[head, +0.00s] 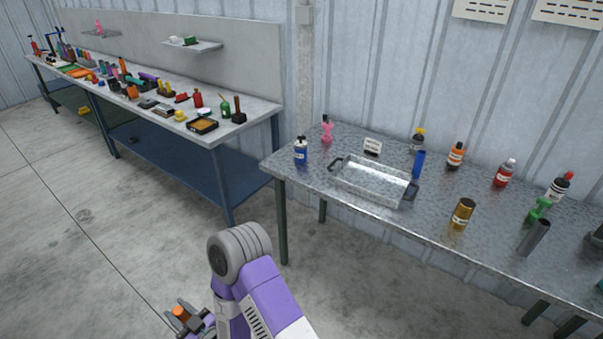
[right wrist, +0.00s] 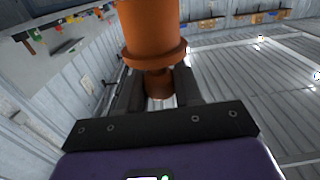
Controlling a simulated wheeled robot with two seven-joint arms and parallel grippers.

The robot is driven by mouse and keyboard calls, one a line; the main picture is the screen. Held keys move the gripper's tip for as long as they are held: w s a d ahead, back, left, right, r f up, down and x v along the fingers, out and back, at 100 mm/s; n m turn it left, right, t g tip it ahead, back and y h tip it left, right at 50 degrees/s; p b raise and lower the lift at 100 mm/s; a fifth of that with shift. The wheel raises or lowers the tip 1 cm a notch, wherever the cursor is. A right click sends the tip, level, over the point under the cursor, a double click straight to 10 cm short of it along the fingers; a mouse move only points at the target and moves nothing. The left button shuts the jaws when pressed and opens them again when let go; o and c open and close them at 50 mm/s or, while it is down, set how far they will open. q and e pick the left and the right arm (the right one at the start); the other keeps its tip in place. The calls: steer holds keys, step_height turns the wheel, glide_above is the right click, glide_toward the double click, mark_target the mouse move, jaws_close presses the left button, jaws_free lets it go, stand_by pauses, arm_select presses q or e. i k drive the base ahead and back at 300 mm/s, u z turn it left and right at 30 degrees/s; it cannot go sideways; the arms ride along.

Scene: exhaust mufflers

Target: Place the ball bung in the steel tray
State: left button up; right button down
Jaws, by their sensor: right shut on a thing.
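My right gripper (head: 187,320) is low at the bottom of the head view, left of and well apart from the table with the tray. It is shut on an orange piece (head: 180,312), which I take for the ball bung. In the right wrist view the orange piece (right wrist: 152,30) has a wide round body, a flange and a narrower neck between the fingers (right wrist: 160,88). The steel tray (head: 362,195) is shallow, rectangular and empty, with dark handles at its ends. It lies on the metal table at right. My left gripper is not in view.
On the metal table (head: 320,178) a blue bottle (head: 300,151) and pink figure (head: 327,131) stand left of the tray, a small sign (head: 373,146) and blue cylinder (head: 418,164) behind it, and a gold can (head: 462,214) to its right. A cluttered workbench (head: 150,110) stands at left.

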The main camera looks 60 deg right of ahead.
mark_target(363, 190)
steer(key=z, duration=0.9)
steer(key=i, duration=0.9)
steer(key=z, duration=0.9)
